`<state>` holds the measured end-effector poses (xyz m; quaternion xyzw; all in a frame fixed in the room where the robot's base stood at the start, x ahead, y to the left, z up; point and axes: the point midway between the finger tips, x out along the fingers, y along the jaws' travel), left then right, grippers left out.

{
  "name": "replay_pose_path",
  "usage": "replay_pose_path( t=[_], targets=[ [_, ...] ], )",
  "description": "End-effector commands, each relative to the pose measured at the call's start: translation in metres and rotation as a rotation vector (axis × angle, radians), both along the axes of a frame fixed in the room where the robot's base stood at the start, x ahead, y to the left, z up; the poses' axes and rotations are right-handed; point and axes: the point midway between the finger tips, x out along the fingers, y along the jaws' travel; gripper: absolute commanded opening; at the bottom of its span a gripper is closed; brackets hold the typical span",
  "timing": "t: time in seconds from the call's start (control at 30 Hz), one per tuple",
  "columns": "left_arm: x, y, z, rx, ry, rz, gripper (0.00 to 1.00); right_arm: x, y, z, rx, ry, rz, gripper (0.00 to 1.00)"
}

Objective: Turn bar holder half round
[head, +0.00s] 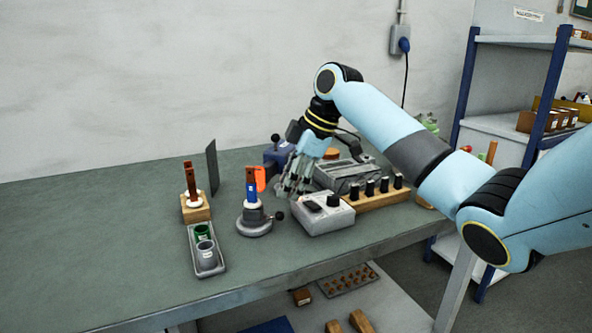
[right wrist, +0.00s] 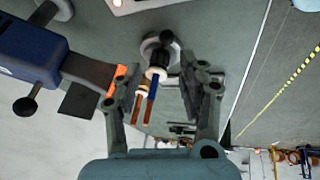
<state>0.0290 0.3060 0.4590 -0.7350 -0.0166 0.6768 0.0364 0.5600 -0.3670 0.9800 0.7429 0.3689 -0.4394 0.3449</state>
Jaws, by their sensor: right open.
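The bar holder (head: 254,222) stands on the table, a round grey base with a dark ball-ended lever to its right. An upright brown bar (head: 250,178) with a blue and white lower part stands in it. My right gripper (head: 290,188) is open and empty, behind and to the right of the holder, apart from it. In the right wrist view the holder (right wrist: 152,47) shows beyond and between the spread fingers (right wrist: 160,95), with brown and blue strips below it. My left gripper is not in view.
A wooden block with brown bars (head: 196,208) and a grey tray with cups (head: 219,262) stand left of the holder. A grey box with a knob (head: 325,222) stands close to its right. A blue vise (head: 274,158) is behind. The table's left side is clear.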

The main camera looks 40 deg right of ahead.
Motion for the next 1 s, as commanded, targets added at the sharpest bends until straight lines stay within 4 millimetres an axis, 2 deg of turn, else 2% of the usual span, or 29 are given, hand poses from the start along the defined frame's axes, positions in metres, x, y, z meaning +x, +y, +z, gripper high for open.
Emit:
replay_pose_path(
  t=[0.1, 0.23, 0.57, 0.63, 0.83, 1.0],
  targets=[
    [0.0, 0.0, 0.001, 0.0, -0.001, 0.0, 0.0, -0.006, -0.005, 0.016, -0.002, -0.001, 0.0, 0.41],
    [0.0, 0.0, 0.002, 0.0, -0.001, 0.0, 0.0, -0.01, -0.007, 0.025, -0.001, 0.001, -0.001, 0.41],
    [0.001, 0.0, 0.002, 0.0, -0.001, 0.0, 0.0, -0.011, -0.007, 0.028, 0.001, 0.001, -0.001, 0.41],
    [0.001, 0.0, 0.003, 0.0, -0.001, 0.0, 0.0, -0.011, -0.007, 0.028, 0.0, 0.003, -0.009, 0.43],
    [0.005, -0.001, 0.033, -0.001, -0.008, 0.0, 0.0, -0.022, 0.001, 0.032, -0.006, 0.009, -0.279, 0.43],
    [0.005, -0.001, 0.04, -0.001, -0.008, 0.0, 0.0, -0.025, 0.003, 0.024, 0.0, -0.003, -0.435, 0.43]
  ],
)
